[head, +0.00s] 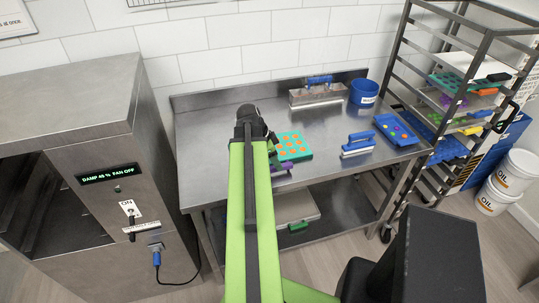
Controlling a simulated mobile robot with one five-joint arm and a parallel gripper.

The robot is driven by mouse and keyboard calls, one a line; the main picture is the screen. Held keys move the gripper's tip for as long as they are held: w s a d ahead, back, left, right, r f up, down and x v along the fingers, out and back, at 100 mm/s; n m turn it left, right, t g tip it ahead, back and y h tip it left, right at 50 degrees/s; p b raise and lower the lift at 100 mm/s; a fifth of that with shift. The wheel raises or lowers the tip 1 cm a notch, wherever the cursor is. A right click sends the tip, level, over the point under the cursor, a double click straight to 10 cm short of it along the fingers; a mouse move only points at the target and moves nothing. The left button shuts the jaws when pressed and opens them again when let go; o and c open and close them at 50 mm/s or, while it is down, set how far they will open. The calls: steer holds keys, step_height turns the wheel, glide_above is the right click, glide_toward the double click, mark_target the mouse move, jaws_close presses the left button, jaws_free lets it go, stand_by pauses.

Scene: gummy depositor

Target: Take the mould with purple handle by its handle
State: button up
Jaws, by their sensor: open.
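A mould with a purple handle (283,167) lies on the steel table, just right of my green arm. My gripper (271,137) is at the dark end of my arm, above the table and farther back than the purple handle. It is open and appears empty; its fingers are small and partly hidden by the wrist.
A blue-handled mould (358,144) and a blue tray (397,129) lie to the right on the table (215,150). A machine (95,150) stands left, a rack (425,70) right.

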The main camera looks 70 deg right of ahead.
steer(key=b+x, duration=0.3)
steer(key=x, duration=0.1)
steer(key=shift+w+f+b, duration=0.1)
steer(key=shift+f+b, duration=0.3)
steer(key=shift+f, duration=0.05)
steer(key=shift+d+r, duration=0.1)
steer(key=shift+r, duration=0.05)
steer(key=shift+c, duration=0.2)
jaws_close()
stand_by(0.6)
